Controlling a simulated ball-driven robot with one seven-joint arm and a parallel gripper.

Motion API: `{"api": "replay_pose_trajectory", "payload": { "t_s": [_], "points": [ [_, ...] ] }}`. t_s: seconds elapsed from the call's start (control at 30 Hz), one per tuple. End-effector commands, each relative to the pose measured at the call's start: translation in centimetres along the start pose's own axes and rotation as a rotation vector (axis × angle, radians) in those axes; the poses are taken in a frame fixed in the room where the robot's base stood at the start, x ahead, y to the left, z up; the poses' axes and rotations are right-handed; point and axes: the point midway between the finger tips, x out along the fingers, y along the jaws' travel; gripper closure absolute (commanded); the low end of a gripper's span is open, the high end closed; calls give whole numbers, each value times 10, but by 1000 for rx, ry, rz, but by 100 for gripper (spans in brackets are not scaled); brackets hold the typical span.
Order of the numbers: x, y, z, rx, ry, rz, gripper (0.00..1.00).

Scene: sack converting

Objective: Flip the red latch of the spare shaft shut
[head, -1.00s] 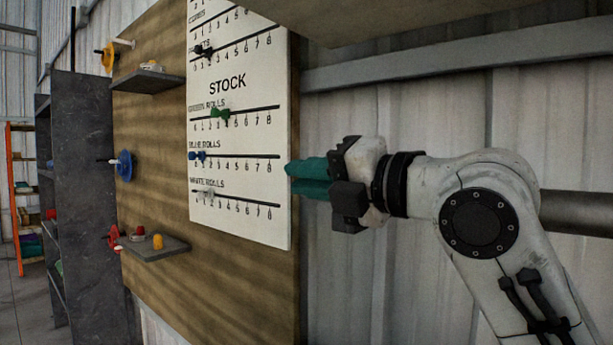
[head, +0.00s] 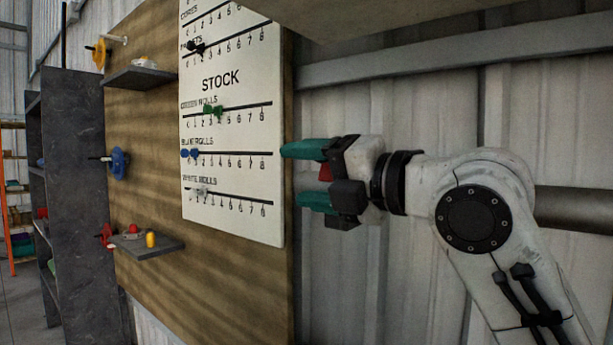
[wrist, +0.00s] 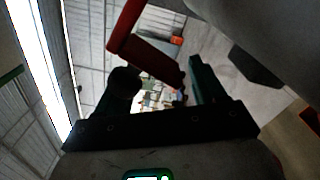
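The red latch (wrist: 150,57) shows in the wrist view as a bent red bar reaching from the top toward the space between my fingers. In the head view, a small red part (head: 326,172) shows between the fingers, probably the same latch. My gripper (head: 308,175) is open, with one teal finger above the other and a clear gap between them. In the wrist view my gripper (wrist: 163,84) has its teal finger on the right. I cannot tell whether the fingers touch the latch. The grey shaft (head: 555,212) runs behind my arm; its latch end is mostly hidden.
A white stock board (head: 232,215) with sliders hangs on a wooden panel (head: 215,270) left of my gripper. Small shelves (head: 150,248) and a blue wheel (head: 119,163) are farther left. A dark rack (head: 75,180) stands beyond. Corrugated wall (head: 400,100) lies behind the arm.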

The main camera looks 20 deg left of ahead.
Motion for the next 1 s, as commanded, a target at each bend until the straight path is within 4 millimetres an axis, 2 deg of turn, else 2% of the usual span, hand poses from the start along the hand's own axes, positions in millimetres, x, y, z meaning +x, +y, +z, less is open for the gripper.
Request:
{"api": "replay_pose_trajectory", "payload": {
  "t_s": [0.03,1.0],
  "points": [
    [-3,-3,5,5,-12,-5,35],
    [-60,-2,4,3,-9,-3,35]
  ]
}}
